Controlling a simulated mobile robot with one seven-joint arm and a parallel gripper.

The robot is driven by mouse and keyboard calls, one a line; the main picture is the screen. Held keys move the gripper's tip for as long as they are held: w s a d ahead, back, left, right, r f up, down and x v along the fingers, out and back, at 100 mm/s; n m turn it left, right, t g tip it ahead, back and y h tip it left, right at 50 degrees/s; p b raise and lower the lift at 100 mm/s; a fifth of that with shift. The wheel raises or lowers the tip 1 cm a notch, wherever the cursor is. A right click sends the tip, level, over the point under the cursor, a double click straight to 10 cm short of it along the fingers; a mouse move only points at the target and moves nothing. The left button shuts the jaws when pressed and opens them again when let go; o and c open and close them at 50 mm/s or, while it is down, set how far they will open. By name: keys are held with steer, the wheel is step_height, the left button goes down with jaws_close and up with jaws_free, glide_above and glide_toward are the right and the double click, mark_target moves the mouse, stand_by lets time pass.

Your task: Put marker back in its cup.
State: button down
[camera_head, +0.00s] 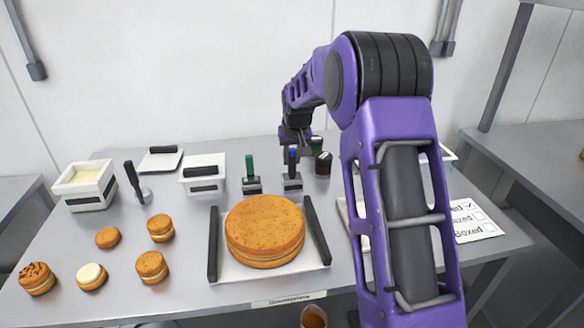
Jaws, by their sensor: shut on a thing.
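A blue-topped marker (292,156) stands upright at the back of the table, at a small clear or grey cup (292,183) with a dark label. My gripper (294,150) is at its upper part and appears shut on it. I cannot tell whether the marker's lower end rests in the cup or is held just over it. A green marker (250,166) stands upright in a similar cup (252,185) to the left. A dark round container (323,165) stands close on the right, with something green above it, partly hidden by my arm.
A large cake round (265,232) sits on a tray (245,272) in front of the cups. Small filled rounds (151,266), white tubs (88,186) and a dark-handled tool (134,180) are left. A checklist sheet (475,222) lies right, partly behind my arm.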

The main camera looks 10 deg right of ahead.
mark_target(293, 161)
steer(key=shift+f, duration=1.5)
steer(key=shift+f, duration=0.2)
steer(key=c, duration=0.7)
jaws_free()
steer(key=shift+o, duration=0.2)
steer(key=shift+r, duration=0.15)
steer(key=shift+r, duration=0.25)
steer(key=v, duration=1.1)
steer(key=shift+s+r, duration=0.15)
steer(key=shift+r, duration=0.15)
